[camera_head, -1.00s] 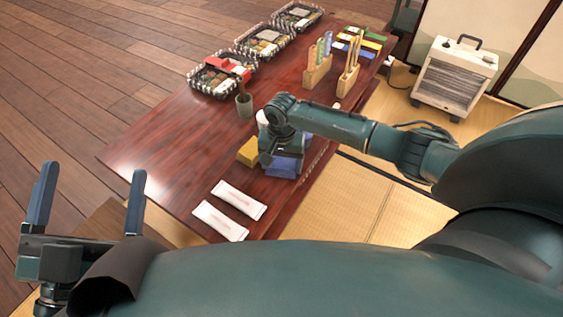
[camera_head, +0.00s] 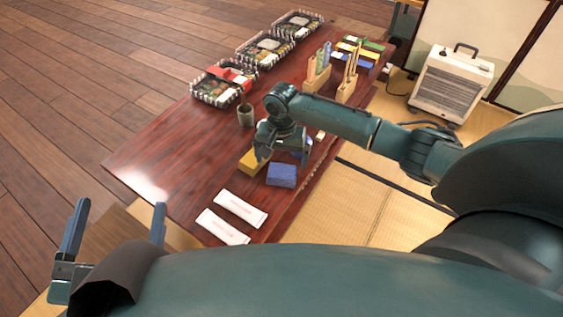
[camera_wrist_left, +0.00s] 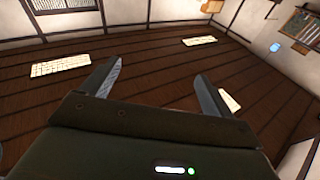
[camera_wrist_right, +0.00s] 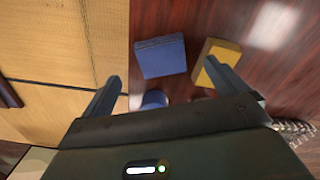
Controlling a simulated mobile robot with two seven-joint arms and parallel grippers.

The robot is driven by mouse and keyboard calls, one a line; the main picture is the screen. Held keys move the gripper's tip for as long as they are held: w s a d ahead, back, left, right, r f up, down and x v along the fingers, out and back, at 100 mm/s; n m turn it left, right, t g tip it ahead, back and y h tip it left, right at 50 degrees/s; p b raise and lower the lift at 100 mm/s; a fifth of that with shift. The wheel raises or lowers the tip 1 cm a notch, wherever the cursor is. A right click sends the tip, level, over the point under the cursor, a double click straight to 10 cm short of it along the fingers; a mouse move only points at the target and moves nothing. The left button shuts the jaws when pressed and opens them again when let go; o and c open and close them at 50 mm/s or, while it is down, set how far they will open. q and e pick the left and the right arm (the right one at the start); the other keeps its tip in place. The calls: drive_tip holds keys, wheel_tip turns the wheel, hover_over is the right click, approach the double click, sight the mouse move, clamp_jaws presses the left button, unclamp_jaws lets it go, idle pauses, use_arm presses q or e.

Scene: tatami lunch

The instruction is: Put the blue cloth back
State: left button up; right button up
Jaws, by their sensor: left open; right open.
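The blue cloth (camera_head: 282,175) is a folded square lying on the dark red table (camera_head: 160,150), beside a yellow folded cloth (camera_head: 250,161). In the right wrist view the blue cloth (camera_wrist_right: 161,57) lies flat beyond the fingertips, with the yellow cloth (camera_wrist_right: 218,62) to its right. My right gripper (camera_head: 284,152) is open above the table, close to the blue cloth and apart from it. A round blue thing (camera_wrist_right: 154,99) shows between its fingers in the right wrist view. My left gripper (camera_head: 118,222) is open and empty, off the table's near left end.
Two white packets (camera_head: 240,208) lie at the table's near end. A grey-green cup (camera_head: 245,115), several bento boxes (camera_head: 222,88) and wooden holders (camera_head: 317,75) with upright items stand farther back. Coloured cloths (camera_head: 360,50) lie at the far end. A heater (camera_head: 452,85) stands on the right.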

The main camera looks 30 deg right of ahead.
sight(281, 173)
wheel_tip(281, 173, up, 5)
drive_tip(key=shift+r+p, duration=0.2)
drive_tip(key=shift+p, duration=0.7)
